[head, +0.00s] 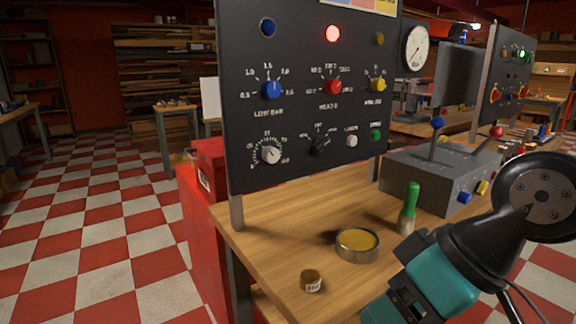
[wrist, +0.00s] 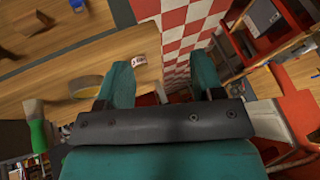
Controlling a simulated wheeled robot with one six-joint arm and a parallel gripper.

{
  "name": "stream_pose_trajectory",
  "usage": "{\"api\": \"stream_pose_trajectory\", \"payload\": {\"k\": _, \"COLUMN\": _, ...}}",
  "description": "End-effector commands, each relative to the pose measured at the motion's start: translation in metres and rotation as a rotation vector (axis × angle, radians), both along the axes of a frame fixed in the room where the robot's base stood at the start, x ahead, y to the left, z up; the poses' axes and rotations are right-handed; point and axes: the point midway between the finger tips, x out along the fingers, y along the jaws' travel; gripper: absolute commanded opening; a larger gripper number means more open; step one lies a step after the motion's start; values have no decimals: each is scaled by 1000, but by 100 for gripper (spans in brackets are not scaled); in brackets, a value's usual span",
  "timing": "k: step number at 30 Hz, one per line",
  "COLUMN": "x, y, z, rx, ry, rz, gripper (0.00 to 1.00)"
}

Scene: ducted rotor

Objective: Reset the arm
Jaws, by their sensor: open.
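My gripper (wrist: 163,78) shows in the wrist view as two teal fingers spread wide apart, with nothing between them. Beyond the gap I see the wooden bench edge and the checkered floor, so the gripper is clear of any object. In the head view my arm, black and teal, fills the lower right, in front of the bench. The fingertips cannot be made out there.
On the wooden bench (head: 275,235) stand a small labelled jar (head: 312,282), a round tin of yellow stuff (head: 357,245) and a green-handled brush (head: 411,197). A black control panel (head: 300,110) rises behind, a grey lever box (head: 425,180) right. Floor (head: 100,230) at left is clear.

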Motion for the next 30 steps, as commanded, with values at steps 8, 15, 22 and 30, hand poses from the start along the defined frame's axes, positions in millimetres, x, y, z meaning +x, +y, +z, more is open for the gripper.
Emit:
{"api": "stream_pose_trajectory", "payload": {"k": 8, "x": -45, "y": -31, "z": 33, "rx": -154, "ry": 194, "rz": -5, "gripper": 61}}
{"api": "stream_pose_trajectory", "payload": {"k": 15, "x": -45, "y": -31, "z": 99, "rx": -152, "ry": 192, "rz": -4, "gripper": 61}}
{"api": "stream_pose_trajectory", "payload": {"k": 22, "x": -45, "y": -31, "z": 166, "rx": -152, "ry": 191, "rz": -3, "gripper": 61}}
{"api": "stream_pose_trajectory", "payload": {"k": 30, "x": -45, "y": -31, "z": 185, "rx": -152, "ry": 191, "rz": -3, "gripper": 61}}
